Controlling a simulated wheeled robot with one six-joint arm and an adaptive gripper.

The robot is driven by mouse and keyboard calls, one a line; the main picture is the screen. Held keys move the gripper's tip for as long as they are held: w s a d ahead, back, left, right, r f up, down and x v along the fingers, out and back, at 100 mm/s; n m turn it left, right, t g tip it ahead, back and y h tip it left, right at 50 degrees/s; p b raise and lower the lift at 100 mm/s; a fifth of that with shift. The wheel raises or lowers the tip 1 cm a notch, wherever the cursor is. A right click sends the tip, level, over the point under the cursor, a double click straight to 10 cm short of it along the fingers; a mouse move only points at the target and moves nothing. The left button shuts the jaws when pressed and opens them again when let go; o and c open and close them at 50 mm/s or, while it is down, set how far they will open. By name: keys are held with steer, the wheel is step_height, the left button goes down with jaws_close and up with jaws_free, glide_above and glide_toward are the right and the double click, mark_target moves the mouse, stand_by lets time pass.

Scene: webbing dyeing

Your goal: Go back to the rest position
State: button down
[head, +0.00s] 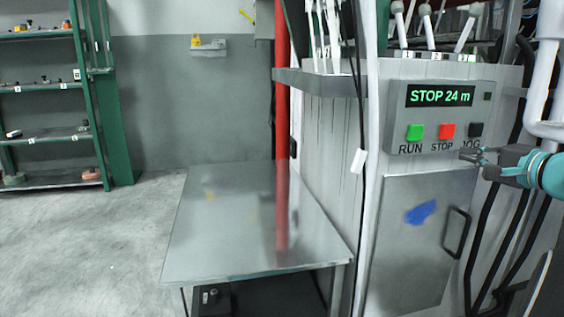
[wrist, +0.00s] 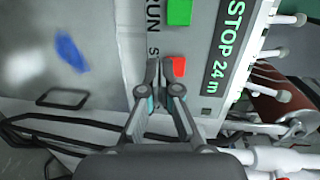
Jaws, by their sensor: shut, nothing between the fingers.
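My gripper (head: 470,155) is at the right in the head view, in front of the control panel (head: 398,117) and close to the black JOG button (head: 475,130). In the wrist view my gripper (wrist: 157,75) has its fingers together with nothing between them. The red STOP button (wrist: 179,66) shows beside the fingertips there, and the green RUN button (wrist: 179,12) is farther up. I cannot tell whether the fingertips touch the panel. The display (head: 440,96) reads "STOP 24 m". The JOG button is hidden in the wrist view.
A bare metal table (head: 225,230) stands left of the machine. The cabinet door (head: 410,240) below the panel has a handle (head: 457,232) and a blue smear. White pipes (head: 545,75) and black hoses are at the right. Green shelves (head: 45,100) stand far left; the floor between is clear.

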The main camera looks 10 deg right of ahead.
steer(key=s+a+f+n+g+y+p, duration=0.1)
steer(key=s+a+f+n+g+p, duration=0.2)
steer(key=a, duration=0.9)
steer(key=s+a+f+n+g+y+p, duration=0.1)
steer(key=s+a+f+n+g, duration=0.3)
steer(key=a, duration=0.8)
steer(key=s+a+f+n+g+h+p, duration=0.2)
steer(key=s+a+f+n, duration=0.1)
steer(key=s, duration=0.4)
steer(key=s+a+f+n+g+h+p, duration=0.1)
steer(key=s+a+f+n+h+p, duration=0.1)
steer(key=s+f+n, duration=0.3)
steer(key=shift+s+a+f+n+g+h, duration=0.15)
steer(key=shift+s+a+n+g+h, duration=0.2)
steer(key=shift+s+a, duration=0.55)
